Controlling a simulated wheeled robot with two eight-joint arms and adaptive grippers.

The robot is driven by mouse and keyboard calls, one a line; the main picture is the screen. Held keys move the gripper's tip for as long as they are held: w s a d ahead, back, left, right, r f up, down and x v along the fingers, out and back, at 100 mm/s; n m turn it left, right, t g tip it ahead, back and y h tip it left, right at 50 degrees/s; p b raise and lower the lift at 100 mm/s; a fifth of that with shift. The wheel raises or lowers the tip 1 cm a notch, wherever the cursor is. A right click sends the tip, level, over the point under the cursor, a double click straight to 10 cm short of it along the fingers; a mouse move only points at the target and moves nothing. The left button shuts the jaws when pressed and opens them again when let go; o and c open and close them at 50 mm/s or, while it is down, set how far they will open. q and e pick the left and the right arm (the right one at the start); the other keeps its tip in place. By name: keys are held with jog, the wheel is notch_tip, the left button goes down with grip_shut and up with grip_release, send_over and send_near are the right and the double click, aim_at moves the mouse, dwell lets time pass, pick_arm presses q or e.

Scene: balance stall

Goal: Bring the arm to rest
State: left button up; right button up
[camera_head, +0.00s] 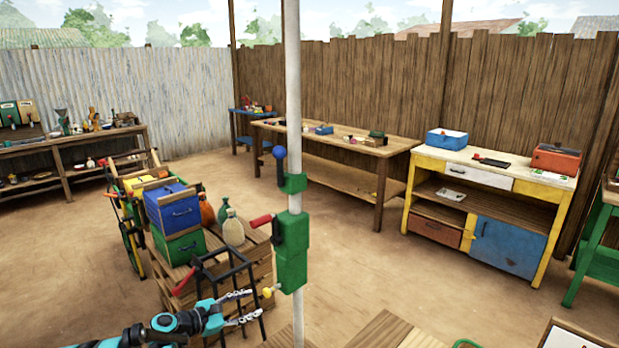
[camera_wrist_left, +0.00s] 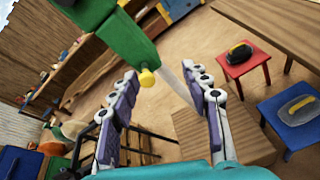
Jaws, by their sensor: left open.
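A white pole (camera_head: 293,110) stands upright in the head view and carries a green housing (camera_head: 292,250). The housing has a red-handled lever (camera_head: 262,221) on its left side and a small yellow knob (camera_head: 267,292) low on the left. A blue-knobbed lever (camera_head: 279,153) sits at a smaller green collar above. My left gripper (camera_head: 252,306) is open and empty, its fingertips just left of and below the yellow knob. In the left wrist view the knob (camera_wrist_left: 146,78) appears between the open fingertips (camera_wrist_left: 160,72), seemingly beyond them. My right gripper is out of view.
A black wire frame (camera_head: 236,275) stands close behind my left gripper. Blue and green boxes (camera_head: 173,207) and bottles (camera_head: 233,228) sit on a wooden crate behind it. A wooden table (camera_head: 340,140) and yellow-blue bench (camera_head: 490,166) line the fence. Red and blue stools (camera_wrist_left: 245,72) show in the wrist view.

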pick_arm(q)
jog(key=s+d+r+m+g+y, duration=0.25)
jog(key=s+d+r+m, duration=0.3)
jog(key=s, duration=0.35)
jog(key=s+a+f+m+y, duration=0.1)
jog(key=s+m+y, duration=0.3)
jog(key=s+m, duration=0.4)
jog(key=s+a+m+y, duration=0.3)
jog(key=s+m, duration=0.5)
jog(key=s, duration=1)
jog(key=shift+s+f+y, duration=0.4)
jog(key=shift+y, duration=0.15)
jog(key=shift+a+m+g, duration=0.15)
jog(key=shift+m+g, duration=0.1)
jog(key=shift+c, duration=0.3)
